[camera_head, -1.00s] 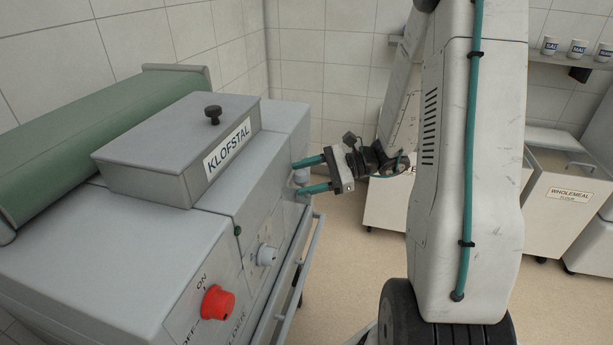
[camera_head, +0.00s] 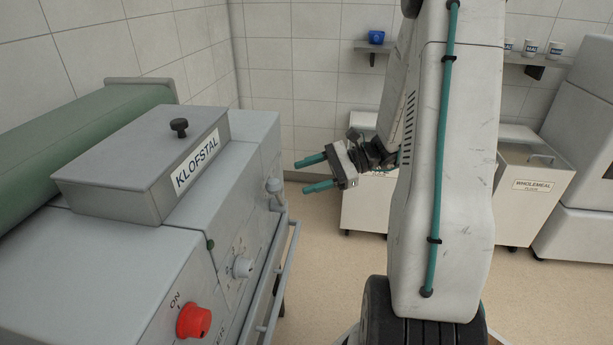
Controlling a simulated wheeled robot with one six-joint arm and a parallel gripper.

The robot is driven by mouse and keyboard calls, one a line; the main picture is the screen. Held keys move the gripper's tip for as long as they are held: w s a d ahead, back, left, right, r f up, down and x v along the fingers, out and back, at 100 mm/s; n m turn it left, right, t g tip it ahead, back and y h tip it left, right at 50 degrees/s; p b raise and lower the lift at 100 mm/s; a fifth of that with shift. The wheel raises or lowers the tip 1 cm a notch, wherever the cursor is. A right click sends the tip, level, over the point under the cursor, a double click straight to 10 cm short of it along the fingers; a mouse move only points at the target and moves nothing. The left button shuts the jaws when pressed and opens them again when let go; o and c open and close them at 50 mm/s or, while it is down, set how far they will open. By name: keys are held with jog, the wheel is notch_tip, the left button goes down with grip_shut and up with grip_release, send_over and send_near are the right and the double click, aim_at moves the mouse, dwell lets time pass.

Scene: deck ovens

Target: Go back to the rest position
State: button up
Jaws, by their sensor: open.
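My gripper (camera_head: 311,174) is in the middle of the head view, with its two green fingers spread apart, pointing left. Nothing is between the fingers. It hangs in the air to the right of the grey machine (camera_head: 120,255) labelled KLOFSTAL, apart from it. A pale knob (camera_head: 274,185) on the machine's far front lies to the left of the fingertips. My arm stands large in front on the right and hides part of the back wall and bins.
The machine has a red knob (camera_head: 194,320), a white dial (camera_head: 242,266) and a front rail (camera_head: 277,284). A shelf (camera_head: 540,61) holds several cups. The floor (camera_head: 330,250) between machine and arm is clear.

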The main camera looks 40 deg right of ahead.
jog(key=shift+f, duration=0.1)
jog(key=s+a+r+n+g+h, duration=0.3)
jog(key=s+a+r+n+h, duration=0.3)
jog(key=s+n, duration=0.3)
jog(key=s+a+r+n+g+h, duration=0.2)
jog(key=s+a+r+n+h, duration=0.3)
jog(key=s+a+n+h, duration=0.2)
jog(key=s+a+n, duration=0.2)
jog(key=s+n, duration=0.1)
jog(key=shift+s+a+r+g+h, duration=0.3)
jog(key=shift+r+g, duration=0.05)
jog(key=shift+g, duration=0.05)
jog(key=shift+c, duration=0.4)
dwell(1.2)
